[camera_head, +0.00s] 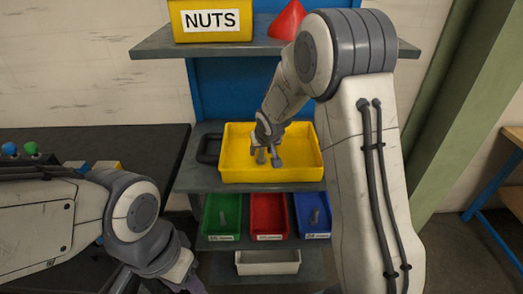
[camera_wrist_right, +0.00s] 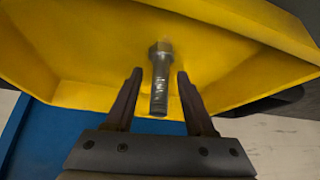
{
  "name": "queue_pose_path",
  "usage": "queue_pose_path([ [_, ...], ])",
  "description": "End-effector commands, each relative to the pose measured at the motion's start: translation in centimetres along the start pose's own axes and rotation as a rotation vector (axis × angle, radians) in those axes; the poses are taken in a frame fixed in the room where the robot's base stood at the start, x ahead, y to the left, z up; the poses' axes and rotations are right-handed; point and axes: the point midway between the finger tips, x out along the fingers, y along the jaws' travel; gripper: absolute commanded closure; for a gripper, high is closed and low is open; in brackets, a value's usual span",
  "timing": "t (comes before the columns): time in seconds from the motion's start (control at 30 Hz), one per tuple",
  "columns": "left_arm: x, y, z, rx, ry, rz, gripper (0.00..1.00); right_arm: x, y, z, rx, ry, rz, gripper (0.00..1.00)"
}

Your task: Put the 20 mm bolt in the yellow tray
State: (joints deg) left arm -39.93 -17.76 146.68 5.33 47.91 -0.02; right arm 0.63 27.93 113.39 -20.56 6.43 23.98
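The yellow tray (camera_head: 235,173) stands on the middle shelf. My right gripper (camera_head: 266,152) reaches down into it from above. In the right wrist view, a grey metal bolt (camera_wrist_right: 159,80) lies between the fingers of my right gripper (camera_wrist_right: 158,76), against the yellow tray (camera_wrist_right: 75,93). The fingers are open, with a gap on each side of the bolt. I cannot tell whether the bolt rests on the tray floor, nor read its length. My left gripper (camera_head: 184,276) is low at the left; its fingertips are not clear.
Green (camera_head: 209,217), red (camera_head: 256,215) and blue (camera_head: 300,215) bins stand below; the green and blue bins each show a bolt. A white bin (camera_head: 267,268) is lower. A yellow NUTS bin (camera_head: 212,38) and a red cone (camera_head: 287,20) are on the top shelf.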

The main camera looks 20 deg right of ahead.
Motion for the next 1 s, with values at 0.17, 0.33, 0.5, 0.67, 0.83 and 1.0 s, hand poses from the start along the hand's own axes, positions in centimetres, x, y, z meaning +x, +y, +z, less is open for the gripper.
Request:
queue_pose_path([
  [0.17, 0.0, 0.0, 0.0, 0.0, 0.0, 0.0, 0.5, 0.0, 0.0, 0.0, 0.0, 0.0, 0.0, 0.46],
  [0.33, -0.6, 0.0, 0.0, 0.0, 0.0, 0.0, 0.5, -0.8, 0.0, -0.3, 0.0, 0.001, 0.0, 0.46],
  [0.5, -1.1, 0.1, -0.1, 0.0, 0.0, 0.0, 0.5, -4.0, 0.0, -0.4, 0.0, 0.003, 0.0, 0.46],
  [0.67, -1.3, 0.1, -0.1, 0.0, 0.0, 0.0, 0.5, -7.5, 0.0, -0.3, 0.001, 0.005, 0.0, 0.46],
  [0.83, -1.2, 0.1, -0.1, 0.0, 0.0, 0.0, 0.5, -10.4, 0.0, -0.2, -0.001, 0.004, -0.001, 0.46],
  [1.0, -1.1, 0.1, -0.1, 0.0, 0.0, 0.0, 0.5, -12.0, 0.0, -0.2, -0.001, 0.001, 0.0, 0.46],
])
